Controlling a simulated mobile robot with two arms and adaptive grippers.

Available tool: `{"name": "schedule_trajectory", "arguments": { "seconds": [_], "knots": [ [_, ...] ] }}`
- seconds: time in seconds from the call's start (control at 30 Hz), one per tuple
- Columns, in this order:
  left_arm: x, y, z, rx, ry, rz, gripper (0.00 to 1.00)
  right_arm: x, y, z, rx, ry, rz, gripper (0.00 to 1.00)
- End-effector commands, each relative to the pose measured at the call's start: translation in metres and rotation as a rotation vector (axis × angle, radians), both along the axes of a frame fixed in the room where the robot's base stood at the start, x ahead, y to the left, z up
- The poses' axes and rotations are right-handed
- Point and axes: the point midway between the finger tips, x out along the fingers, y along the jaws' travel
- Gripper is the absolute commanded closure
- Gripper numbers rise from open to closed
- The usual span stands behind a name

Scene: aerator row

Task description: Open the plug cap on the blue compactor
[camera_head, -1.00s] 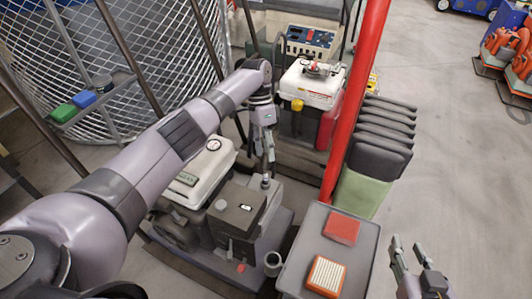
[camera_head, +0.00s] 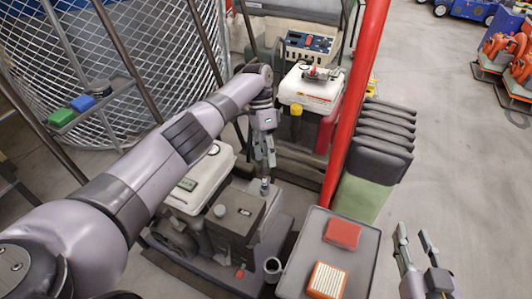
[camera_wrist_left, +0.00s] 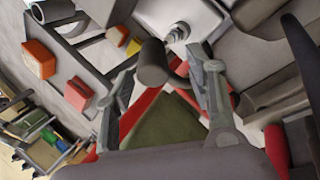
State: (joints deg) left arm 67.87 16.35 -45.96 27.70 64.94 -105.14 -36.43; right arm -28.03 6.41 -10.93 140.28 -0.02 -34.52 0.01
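My left gripper (camera_head: 265,150) points down over a grey engine with a dark box (camera_head: 237,218) and a white tank (camera_head: 205,178). A small grey upright plug part (camera_head: 265,186) stands just below its fingertips. In the left wrist view my left gripper (camera_wrist_left: 165,78) is open, its fingers apart. A dark cylindrical cap (camera_wrist_left: 153,62) with a curved dark lead shows near the space between the fingertips; I cannot tell whether it touches them. A white plug (camera_wrist_left: 178,33) shows beyond. My right gripper (camera_head: 414,231) is open and empty at the lower right. No clearly blue compactor shows.
A grey tray (camera_head: 366,255) holds a red block (camera_head: 342,233) and an orange filter block (camera_head: 327,280). A red post (camera_head: 358,95) rises beside the tray. A white-topped machine (camera_head: 312,87) stands behind. A wire mesh drum (camera_head: 150,50) is at left.

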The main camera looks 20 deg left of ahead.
Motion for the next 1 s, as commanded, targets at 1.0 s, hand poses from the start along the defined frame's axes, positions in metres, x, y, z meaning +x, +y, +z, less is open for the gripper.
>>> {"name": "schedule_trajectory", "arguments": {
  "seconds": [1.0],
  "knots": [
    [0.002, 0.002, 0.092, 0.007, -0.006, 0.004, 0.39, 0.0, 0.0, 0.0, 0.0, 0.0, 0.001, 0.69]
  ]
}}
